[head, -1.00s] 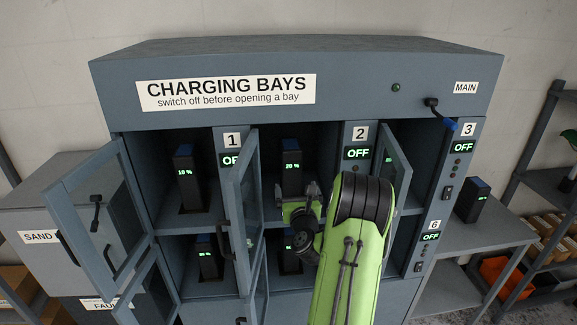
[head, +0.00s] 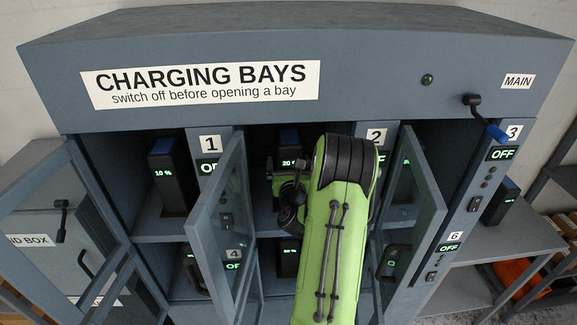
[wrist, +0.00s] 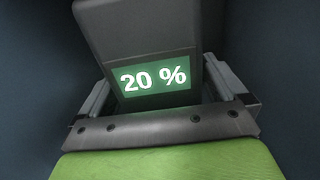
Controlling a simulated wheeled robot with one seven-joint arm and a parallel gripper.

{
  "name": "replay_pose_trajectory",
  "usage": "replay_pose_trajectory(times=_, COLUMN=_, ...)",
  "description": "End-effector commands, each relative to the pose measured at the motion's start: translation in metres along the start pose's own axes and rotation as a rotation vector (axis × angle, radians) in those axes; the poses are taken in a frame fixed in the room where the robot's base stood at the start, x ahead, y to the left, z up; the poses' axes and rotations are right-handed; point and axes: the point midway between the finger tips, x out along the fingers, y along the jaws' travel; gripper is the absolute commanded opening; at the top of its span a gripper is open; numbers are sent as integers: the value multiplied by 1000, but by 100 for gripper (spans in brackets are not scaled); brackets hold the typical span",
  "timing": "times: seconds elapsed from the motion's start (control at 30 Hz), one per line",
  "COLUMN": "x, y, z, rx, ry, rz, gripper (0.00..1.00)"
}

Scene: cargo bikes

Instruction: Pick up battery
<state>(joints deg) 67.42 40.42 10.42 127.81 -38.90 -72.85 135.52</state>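The battery reading 20 % (head: 289,138), dark with a blue top, stands in the open upper middle bay. In the wrist view the battery (wrist: 135,35) fills the upper middle, slightly tilted in the picture, with its lit green display facing me. My gripper (head: 284,172) is at the front of that bay, partly hidden by my green arm. In the wrist view my gripper (wrist: 158,72) has one finger on each side of the battery, and a dark gap shows beside the right finger. The fingers look open around it; contact at the tips is unclear.
Open glass doors (head: 222,215) and (head: 412,215) stand on both sides of my arm. Another battery reading 10 % (head: 172,175) is in the left bay. The main switch lever (head: 485,120) is at upper right. A battery (head: 500,201) sits on the right shelf (head: 500,240).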

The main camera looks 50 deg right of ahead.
Motion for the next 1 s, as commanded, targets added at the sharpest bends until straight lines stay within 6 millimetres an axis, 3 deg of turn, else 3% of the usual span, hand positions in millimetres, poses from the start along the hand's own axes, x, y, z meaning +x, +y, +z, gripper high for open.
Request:
replay_pose_trajectory(times=0.07, x=0, y=0, z=0, rx=0, ry=0, rz=0, gripper=87)
replay_pose_trajectory(times=0.63, x=-1, y=0, z=-3, rx=-1, ry=8, rz=2, gripper=0)
replay_pose_trajectory(times=1.0, x=0, y=0, z=1, rx=0, ry=4, rz=4, gripper=0)
